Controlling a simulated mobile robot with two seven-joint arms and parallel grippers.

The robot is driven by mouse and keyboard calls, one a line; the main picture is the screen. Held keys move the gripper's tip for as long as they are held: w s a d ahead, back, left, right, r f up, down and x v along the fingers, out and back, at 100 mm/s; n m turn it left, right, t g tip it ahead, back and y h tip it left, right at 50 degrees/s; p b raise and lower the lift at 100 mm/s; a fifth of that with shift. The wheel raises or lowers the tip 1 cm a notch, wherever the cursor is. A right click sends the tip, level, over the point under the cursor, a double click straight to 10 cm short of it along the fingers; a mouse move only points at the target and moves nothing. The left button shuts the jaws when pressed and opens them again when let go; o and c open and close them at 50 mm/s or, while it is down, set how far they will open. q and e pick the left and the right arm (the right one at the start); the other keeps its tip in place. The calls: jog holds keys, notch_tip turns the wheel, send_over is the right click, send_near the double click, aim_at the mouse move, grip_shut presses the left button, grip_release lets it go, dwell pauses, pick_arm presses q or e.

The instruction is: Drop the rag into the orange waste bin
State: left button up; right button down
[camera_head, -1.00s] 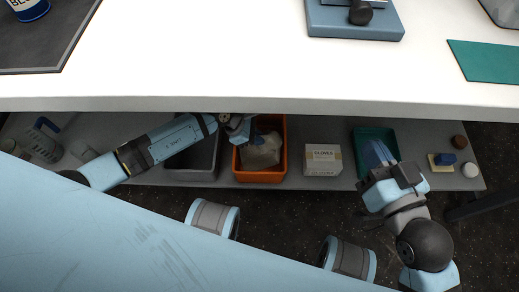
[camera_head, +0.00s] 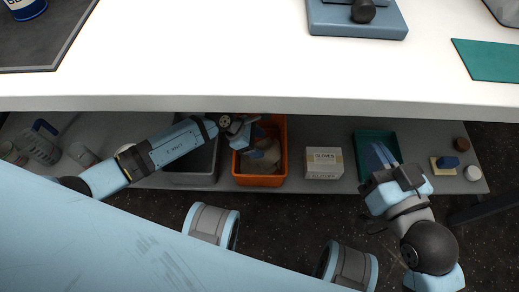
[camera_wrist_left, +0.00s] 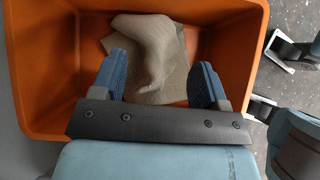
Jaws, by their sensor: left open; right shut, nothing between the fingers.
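The orange waste bin (camera_head: 260,181) stands on the lower shelf under the white table; its wall also shows in the left wrist view (camera_wrist_left: 45,60). The beige rag (camera_wrist_left: 150,50) lies crumpled inside the bin, and it shows partly in the head view (camera_head: 265,158). My left gripper (camera_wrist_left: 160,85) is open above the bin, its blue fingers apart with the rag beyond them. In the head view my left gripper (camera_head: 252,135) is at the bin's upper left part and covers some of it. My right gripper (camera_head: 382,155) is shut and empty over the teal tray (camera_head: 372,137).
A grey bin (camera_head: 192,178) stands left of the orange bin. A white carton (camera_head: 323,162) stands to its right. The white tabletop (camera_head: 220,60) overhangs the shelf.

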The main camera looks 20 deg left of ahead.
pick_arm(q)
jog(key=o, duration=0.6)
pick_arm(e)
notch_tip(320, 180, up, 9)
jog(key=m+t+p, duration=0.1)
jog(key=t+p, duration=0.2)
jog(key=p, duration=0.4)
pick_arm(q)
jog(key=r+y+p, duration=0.1)
jog(key=r, duration=0.1)
jog(key=a+r+y+p, duration=0.1)
jog(key=r+y+p, duration=0.1)
jog(key=a+r+g+y+p, duration=0.1)
jog(key=p, duration=0.1)
jog(key=shift+s+a+r+y, duration=0.1)
jog(key=shift+s+r+y, duration=0.2)
jog(key=shift+r, duration=0.1)
pick_arm(e)
jog(key=d+f+g+h, duration=0.3)
jog(key=f, duration=0.3)
jog(key=shift+s+d+f+m, duration=0.2)
jog(key=shift+s+f+m, duration=0.1)
jog(key=shift+s, duration=0.1)
pick_arm(q)
jog(key=shift+w+a+r, duration=0.1)
jog(key=shift+r, duration=0.05)
pick_arm(e)
jog(key=shift+s, duration=0.1)
